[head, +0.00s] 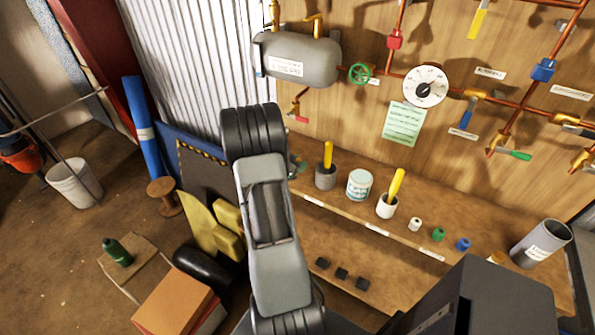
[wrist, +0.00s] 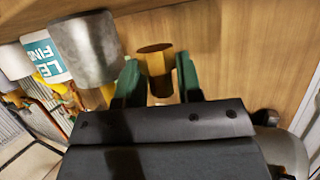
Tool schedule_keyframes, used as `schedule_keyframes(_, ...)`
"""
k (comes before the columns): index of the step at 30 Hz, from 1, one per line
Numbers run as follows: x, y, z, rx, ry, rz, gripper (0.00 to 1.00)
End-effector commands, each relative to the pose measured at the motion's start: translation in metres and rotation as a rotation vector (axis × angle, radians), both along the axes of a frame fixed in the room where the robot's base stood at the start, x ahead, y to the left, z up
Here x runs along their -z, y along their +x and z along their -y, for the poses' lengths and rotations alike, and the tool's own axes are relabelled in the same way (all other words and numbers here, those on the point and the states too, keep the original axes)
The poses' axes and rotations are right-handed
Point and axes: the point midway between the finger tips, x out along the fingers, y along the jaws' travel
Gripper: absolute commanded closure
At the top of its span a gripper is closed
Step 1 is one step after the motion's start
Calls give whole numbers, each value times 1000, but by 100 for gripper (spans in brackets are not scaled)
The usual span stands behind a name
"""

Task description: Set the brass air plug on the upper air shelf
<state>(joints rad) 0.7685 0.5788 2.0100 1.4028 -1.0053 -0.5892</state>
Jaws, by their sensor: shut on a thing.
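My gripper (wrist: 158,80) has its green fingers shut on a short brass plug (wrist: 156,62) with a flat, darker round end. Wood lies behind it in the wrist view. In the head view my arm hides most of the gripper and the plug; only a bit of green shows beside the arm, left of the grey pot (head: 326,179). The upper wooden shelf (head: 430,211) runs below the pipe board, with white labels on its front edge. The gripper is at this shelf's left end. I cannot tell whether the plug touches the shelf.
The grey pot also stands close beside the gripper in the wrist view (wrist: 86,48). A teal-labelled tub (head: 359,185), a white pot (head: 387,206), small coloured fittings and a grey cylinder (head: 540,243) stand rightward. Black blocks (head: 341,273) lie on the lower level. A grey tank (head: 297,59) hangs above.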

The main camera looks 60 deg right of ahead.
Motion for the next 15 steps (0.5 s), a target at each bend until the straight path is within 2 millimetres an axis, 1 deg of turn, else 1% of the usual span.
schedule_keyframes(2, 8, 2, 5, 1, 3, -3, 91)
schedule_keyframes(7, 29, 2, 4, -1, 3, -3, 91)
schedule_keyframes(10, 35, 2, 4, -1, 2, -2, 91)
schedule_keyframes(15, 36, 2, 4, -1, 0, -1, 91)
